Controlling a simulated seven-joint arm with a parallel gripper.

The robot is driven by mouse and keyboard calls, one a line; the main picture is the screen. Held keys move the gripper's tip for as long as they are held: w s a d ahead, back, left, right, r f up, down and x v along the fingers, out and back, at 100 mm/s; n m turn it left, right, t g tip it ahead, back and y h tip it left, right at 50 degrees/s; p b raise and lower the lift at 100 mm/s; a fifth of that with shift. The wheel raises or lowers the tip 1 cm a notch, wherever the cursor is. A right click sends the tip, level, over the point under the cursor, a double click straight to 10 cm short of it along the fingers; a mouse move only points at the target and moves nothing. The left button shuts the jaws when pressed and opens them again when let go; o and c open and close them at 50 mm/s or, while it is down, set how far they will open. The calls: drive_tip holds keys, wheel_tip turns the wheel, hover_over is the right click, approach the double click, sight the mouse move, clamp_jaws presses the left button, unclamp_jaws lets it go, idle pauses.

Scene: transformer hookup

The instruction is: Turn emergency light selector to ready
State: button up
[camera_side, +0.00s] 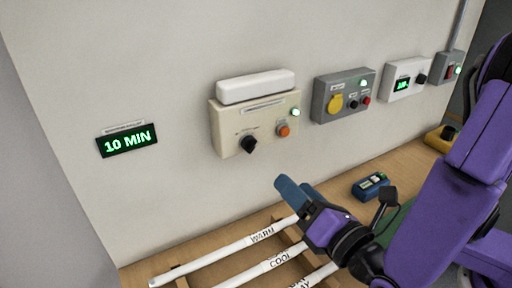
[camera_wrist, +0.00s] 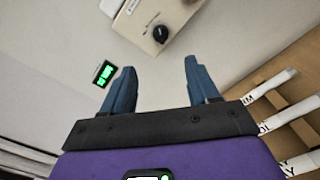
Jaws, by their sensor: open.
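A cream box (camera_side: 228,128) with a white lamp bar (camera_side: 256,87) on top is mounted on the wall. It carries a black selector knob (camera_side: 249,144), an orange button (camera_side: 284,130) and a lit green lamp (camera_side: 295,112). In the wrist view the knob (camera_wrist: 161,34) on the box (camera_wrist: 138,24) lies beyond the fingertips. My gripper (camera_side: 283,184) is below and right of the box in the side view, apart from it. The wrist view shows my gripper (camera_wrist: 160,70) with its blue fingers spread and nothing between them. The knob's label is too small to read.
A display reading "10 MIN" (camera_side: 127,141) hangs left of the box. A grey box with a yellow knob (camera_side: 336,104) and a white box (camera_side: 405,79) are to the right. White labelled tubes (camera_side: 225,249) lie on a wooden rack below. A blue meter (camera_side: 371,187) sits on the table.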

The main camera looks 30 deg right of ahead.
sight(254, 147)
drive_tip(key=w, duration=1.5)
drive_tip(key=c, duration=1)
